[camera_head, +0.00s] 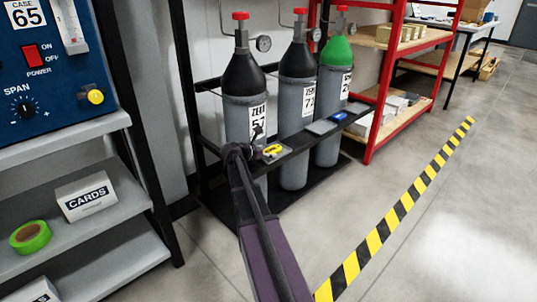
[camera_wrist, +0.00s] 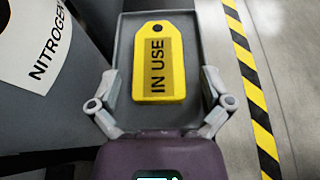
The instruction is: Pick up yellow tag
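The yellow tag (camera_wrist: 158,62), printed "IN USE", lies flat in a shallow grey tray (camera_wrist: 125,40) in the wrist view. In the head view the yellow tag (camera_head: 273,150) shows at the front bar of the cylinder rack, just right of my gripper (camera_head: 250,143). In the wrist view my gripper (camera_wrist: 158,80) is open, with one finger on each side of the tag's lower part. Gaps show between the fingers and the tag. Its lower end is close to my purple wrist. Whether the fingers touch the tray rim, I cannot tell.
Three gas cylinders (camera_head: 296,105) stand in the black rack behind the bar. Another grey tray (camera_head: 322,127) with a blue item (camera_head: 339,116) sits farther right. A red shelf (camera_head: 385,90) stands beyond. Floor right of the striped tape (camera_head: 400,212) is clear.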

